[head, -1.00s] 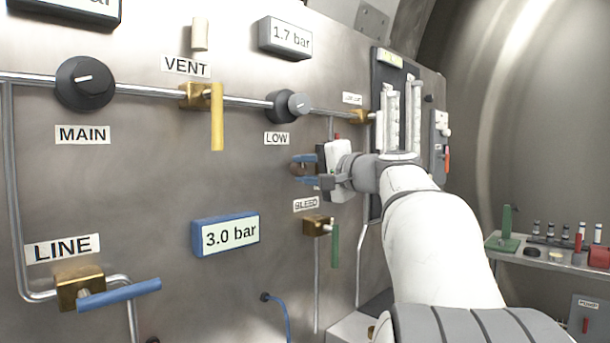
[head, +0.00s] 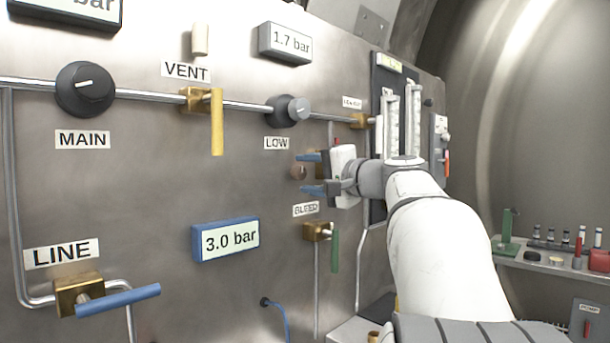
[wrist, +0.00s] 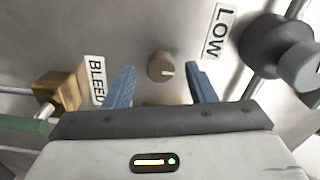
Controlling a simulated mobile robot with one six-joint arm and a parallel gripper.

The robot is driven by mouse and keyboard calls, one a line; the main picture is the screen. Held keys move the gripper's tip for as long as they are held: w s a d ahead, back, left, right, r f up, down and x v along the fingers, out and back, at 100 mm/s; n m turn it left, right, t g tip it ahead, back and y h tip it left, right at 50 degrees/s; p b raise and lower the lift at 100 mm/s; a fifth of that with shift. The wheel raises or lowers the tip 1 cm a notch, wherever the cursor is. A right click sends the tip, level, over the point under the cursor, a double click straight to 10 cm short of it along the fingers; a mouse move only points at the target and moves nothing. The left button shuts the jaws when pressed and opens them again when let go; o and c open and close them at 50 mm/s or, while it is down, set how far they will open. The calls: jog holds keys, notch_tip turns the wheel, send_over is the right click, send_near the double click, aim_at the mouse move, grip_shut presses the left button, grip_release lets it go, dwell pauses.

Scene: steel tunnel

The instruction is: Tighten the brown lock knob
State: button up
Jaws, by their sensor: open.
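The brown lock knob (head: 299,172) is a small round knob on the steel panel, below the LOW label and above the BLEED label. In the wrist view the knob (wrist: 161,67) shows a pale index mark on its face. My gripper (head: 311,173) is open, its blue fingers above and below the knob in the head view. In the wrist view my gripper (wrist: 160,75) has one finger on each side of the knob, with a gap on both sides. The knob is not gripped. The fingertips appear to stand off from the panel.
The grey LOW knob (head: 289,110) is just above my gripper. The BLEED valve (head: 318,231) with its green handle is just below. Tube flowmeters (head: 391,120) stand to the right. The panel left of the brown knob is bare down to the blue-framed 3.0 bar display (head: 226,239).

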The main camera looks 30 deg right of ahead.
jog(key=v, duration=0.6)
jog(key=shift+s, duration=0.3)
jog(key=shift+d, duration=0.1)
jog(key=s+a+f+n+g+p, duration=0.2)
jog(key=a+f+n+g+p, duration=0.1)
jog(key=a+f+g+p, duration=0.9)
jog(key=s+a+f+n+g+h+p, duration=0.1)
jog(key=s+a+f+n+h+p, duration=0.2)
jog(key=s, duration=0.5)
jog(key=s+a+f+n+g+h+p, duration=0.1)
jog(key=s+a+f+n+h+p, duration=0.2)
jog(key=s+a+f+n+p, duration=0.1)
jog(key=s+f+n+p, duration=0.1)
jog(key=s+f+p, duration=0.1)
jog(key=s+p, duration=0.1)
jog(key=shift+s+n+p, duration=0.3)
jog(key=shift+s+p, duration=0.1)
jog(key=shift+s, duration=0.25)
